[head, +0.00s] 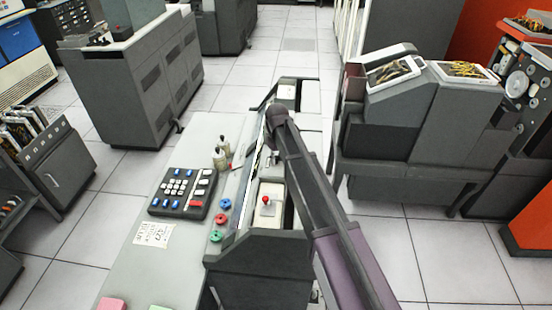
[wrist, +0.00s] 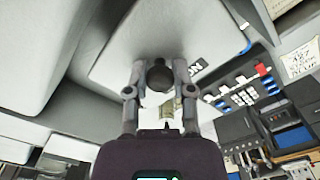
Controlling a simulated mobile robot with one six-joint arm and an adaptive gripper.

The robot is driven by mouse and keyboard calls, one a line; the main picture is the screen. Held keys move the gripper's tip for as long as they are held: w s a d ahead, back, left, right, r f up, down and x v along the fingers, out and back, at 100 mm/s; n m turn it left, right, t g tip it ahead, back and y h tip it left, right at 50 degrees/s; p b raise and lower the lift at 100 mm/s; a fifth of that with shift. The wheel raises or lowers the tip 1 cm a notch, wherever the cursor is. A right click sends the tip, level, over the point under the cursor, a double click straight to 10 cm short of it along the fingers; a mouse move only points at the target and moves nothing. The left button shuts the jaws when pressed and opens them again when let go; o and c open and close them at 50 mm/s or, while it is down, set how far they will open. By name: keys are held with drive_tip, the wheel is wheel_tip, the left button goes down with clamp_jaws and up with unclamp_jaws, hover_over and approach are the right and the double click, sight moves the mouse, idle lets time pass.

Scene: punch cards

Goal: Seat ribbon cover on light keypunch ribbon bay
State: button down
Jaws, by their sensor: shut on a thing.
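In the wrist view my gripper (wrist: 158,78) is shut on a dark round knob (wrist: 159,73). The knob stands in front of a pale grey panel (wrist: 125,62) with partly hidden dark lettering ending in "ON"; it looks like the ribbon cover. I cannot tell whether the panel touches what lies beneath it. In the head view my arm crosses over the keypunch (head: 262,250), and my fingers and the held knob are hidden. The ribbon bay cannot be made out clearly in either view.
A red-knobbed pale plate (head: 268,215) sits on the near part of the keypunch. The desk to its left holds a keypad (head: 183,190), coloured spools (head: 219,221) and small bottles (head: 220,158). A grey machine (head: 425,115) stands to the right, with floor between.

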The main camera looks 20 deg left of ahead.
sight(277, 161)
drive_tip(key=shift+f+b, duration=1.6)
drive_tip(key=shift+f, duration=0.05)
idle(2.3)
idle(0.4)
drive_tip(key=shift+c, duration=2)
unclamp_jaws()
drive_tip(key=o, duration=0.4)
drive_tip(key=shift+r, duration=0.15)
drive_tip(key=shift+r+p, duration=4.4)
drive_tip(key=shift+p, duration=0.15)
